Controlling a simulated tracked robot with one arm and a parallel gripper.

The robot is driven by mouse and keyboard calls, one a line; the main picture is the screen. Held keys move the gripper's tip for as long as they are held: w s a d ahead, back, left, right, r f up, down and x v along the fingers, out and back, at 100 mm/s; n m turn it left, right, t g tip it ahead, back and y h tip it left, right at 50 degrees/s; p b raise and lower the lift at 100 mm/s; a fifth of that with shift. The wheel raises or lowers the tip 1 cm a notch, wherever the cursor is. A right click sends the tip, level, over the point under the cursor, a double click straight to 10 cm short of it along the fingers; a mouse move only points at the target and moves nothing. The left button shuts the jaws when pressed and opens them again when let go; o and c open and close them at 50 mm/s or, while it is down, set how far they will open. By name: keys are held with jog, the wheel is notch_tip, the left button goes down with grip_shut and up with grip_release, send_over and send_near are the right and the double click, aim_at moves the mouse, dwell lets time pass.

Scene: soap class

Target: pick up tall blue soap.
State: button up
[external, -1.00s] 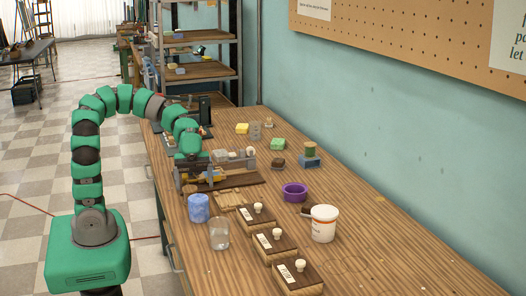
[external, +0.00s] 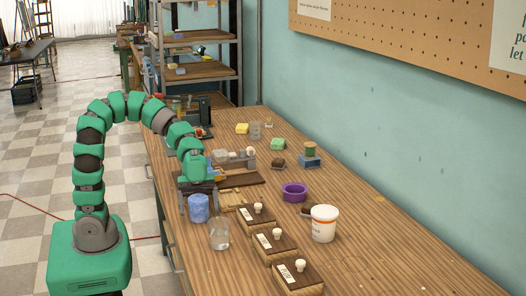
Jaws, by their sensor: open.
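The tall blue soap (external: 198,208) is a mottled blue cylinder standing upright near the left edge of the wooden workbench. My gripper (external: 198,210) points down over it, open, with one dark finger on each side of the soap's upper part. The soap's top is partly hidden by the gripper. I cannot tell whether the fingers touch it.
A clear glass (external: 219,233) stands just in front of the soap. Wooden boxes with white knobs (external: 270,241), a white tub (external: 323,224) and a purple bowl (external: 294,193) are to the right. A dark board (external: 235,179) lies behind. Free bench lies at the front right (external: 400,245).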

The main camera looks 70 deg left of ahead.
jog(key=c, duration=1.2)
jog(key=shift+r, duration=0.15)
